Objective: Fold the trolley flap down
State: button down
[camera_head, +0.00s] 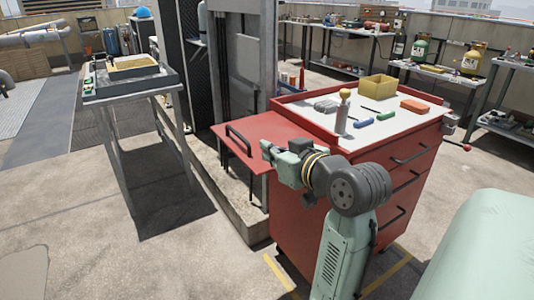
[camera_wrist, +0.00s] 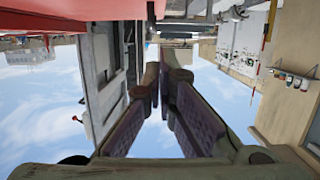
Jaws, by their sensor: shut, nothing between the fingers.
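The red trolley (camera_head: 304,215) stands right of centre in the head view. Its red flap (camera_head: 275,131) sticks out roughly level from the trolley's left side, with a dark bar handle (camera_head: 238,142) near its outer edge. My gripper (camera_head: 266,151) is shut and empty at the flap's near edge, overlapping it in the picture. I cannot tell whether they touch. The wrist view is upside down and shows my gripper's fingers (camera_wrist: 164,75) in the middle. A red surface (camera_wrist: 45,18), apparently the flap, fills its upper left. The flap's hinge and support are hidden.
The trolley top carries a yellow bin (camera_head: 377,87), a spray bottle (camera_head: 342,115) and several small tools. A grey condenser cabinet (camera_head: 247,60) stands close behind the flap. A metal stand (camera_head: 125,97) with a tray is at left. Open floor (camera_head: 120,255) lies at front left.

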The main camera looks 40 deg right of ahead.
jog(key=p, duration=0.1)
send_over(256, 170)
jog(key=shift+s+a+f, duration=0.1)
jog(key=shift+s+f, duration=0.35)
jog(key=shift+f, duration=0.2)
jog(key=f, duration=0.3)
jog(key=shift+w+f, duration=0.15)
jog(key=shift+w, duration=0.2)
jog(key=shift+f, duration=0.5)
jog(key=shift+f, duration=0.1)
